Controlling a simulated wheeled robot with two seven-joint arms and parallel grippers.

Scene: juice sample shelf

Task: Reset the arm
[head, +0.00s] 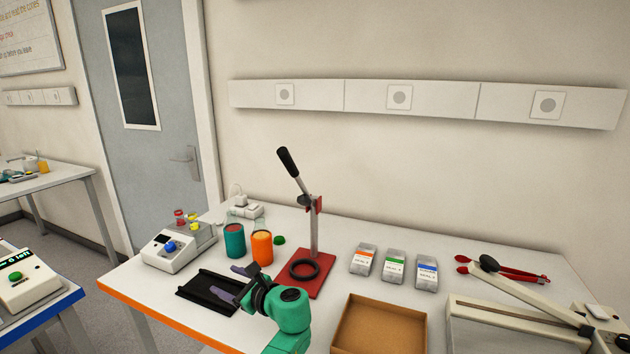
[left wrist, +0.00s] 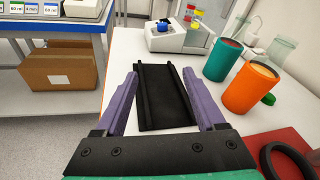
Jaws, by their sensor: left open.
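My left gripper (head: 232,286) is at the end of a green arm over the front of the white table. It also shows in the left wrist view (left wrist: 168,85), with its two purple fingers spread wide and nothing between them. A black grooved tray (head: 192,290) lies on the table beneath and beyond the fingers; it also shows in the left wrist view (left wrist: 163,98). I cannot tell whether the fingers touch it. My right gripper is not in view.
A teal cup (head: 235,240) and an orange cup (head: 262,248) stand behind the gripper. A red-based lever press (head: 315,230) stands right of it. A cardboard box (head: 338,325), several small labelled packs (head: 394,266) and a white device (head: 172,250) are also on the table.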

